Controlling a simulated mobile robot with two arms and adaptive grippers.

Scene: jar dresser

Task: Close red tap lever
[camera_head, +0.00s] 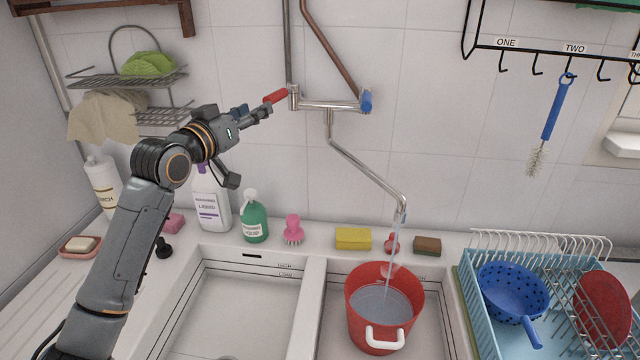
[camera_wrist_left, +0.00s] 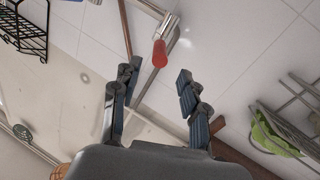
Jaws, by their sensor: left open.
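The red tap lever (camera_head: 275,96) sticks out to the left of the wall tap (camera_head: 328,104). In the left wrist view the red lever (camera_wrist_left: 160,54) lies ahead of and between my fingertips, with no contact visible. My left gripper (camera_head: 262,110) is close to the lever's left end and open; its two fingers (camera_wrist_left: 157,75) are spread apart with nothing between them. A blue lever (camera_head: 366,101) is at the tap's right end. Water (camera_head: 391,255) runs from the spout into a red bucket (camera_head: 354,311) in the right basin. My right gripper does not show.
Bottles, a brush and sponges stand along the sink's back ledge. A hook rack (camera_head: 540,52) and dish rack (camera_head: 462,275) are at right.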

